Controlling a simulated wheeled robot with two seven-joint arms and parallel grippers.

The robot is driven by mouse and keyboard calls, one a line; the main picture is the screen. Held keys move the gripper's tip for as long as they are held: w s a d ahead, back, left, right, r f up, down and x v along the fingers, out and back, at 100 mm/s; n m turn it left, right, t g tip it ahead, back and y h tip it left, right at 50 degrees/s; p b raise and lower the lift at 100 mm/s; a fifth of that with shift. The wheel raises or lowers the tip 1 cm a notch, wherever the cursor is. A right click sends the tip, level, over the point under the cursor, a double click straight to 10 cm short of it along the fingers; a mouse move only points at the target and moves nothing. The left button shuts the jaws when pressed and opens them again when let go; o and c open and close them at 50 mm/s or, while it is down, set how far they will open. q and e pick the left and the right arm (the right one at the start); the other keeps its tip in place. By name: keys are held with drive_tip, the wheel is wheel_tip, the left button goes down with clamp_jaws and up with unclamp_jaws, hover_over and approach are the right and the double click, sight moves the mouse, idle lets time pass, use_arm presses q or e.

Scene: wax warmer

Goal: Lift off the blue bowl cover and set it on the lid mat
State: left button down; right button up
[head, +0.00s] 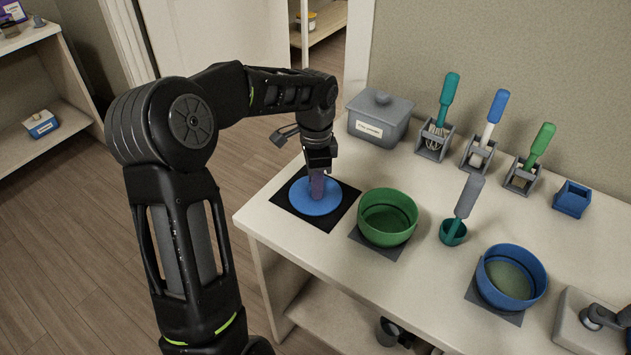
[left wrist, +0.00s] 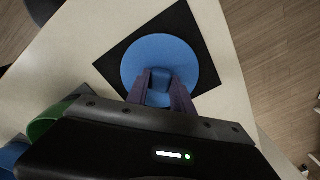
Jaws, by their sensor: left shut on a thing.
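The blue bowl cover (head: 315,204) is a flat round disc at the left end of the table, over the black lid mat (head: 342,213). It also shows in the left wrist view (left wrist: 187,58), within the outline of the dark mat (left wrist: 120,62). My left gripper (head: 317,188) points down at the cover's middle, and its fingers are shut on the cover's knob (left wrist: 160,84). I cannot tell whether the cover touches the mat. The blue bowl (head: 512,277) stands uncovered on a grey mat at the right. My right gripper is out of view.
A green bowl (head: 387,217) stands just right of the lid mat. A grey lidded box (head: 379,120) is behind it. The table's left edge is close to the mat.

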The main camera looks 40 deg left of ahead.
use_arm(q)
drive_tip(key=c, duration=1)
unclamp_jaws()
drive_tip(key=shift+c, duration=0.2)
drive_tip(key=shift+r+p, duration=3.1)
drive_tip(key=shift+r, duration=0.85)
drive_tip(key=shift+r, duration=0.1)
wheel_tip(320, 180, up, 8)
drive_tip(key=b, duration=0.1)
drive_tip(key=shift+f, duration=0.2)
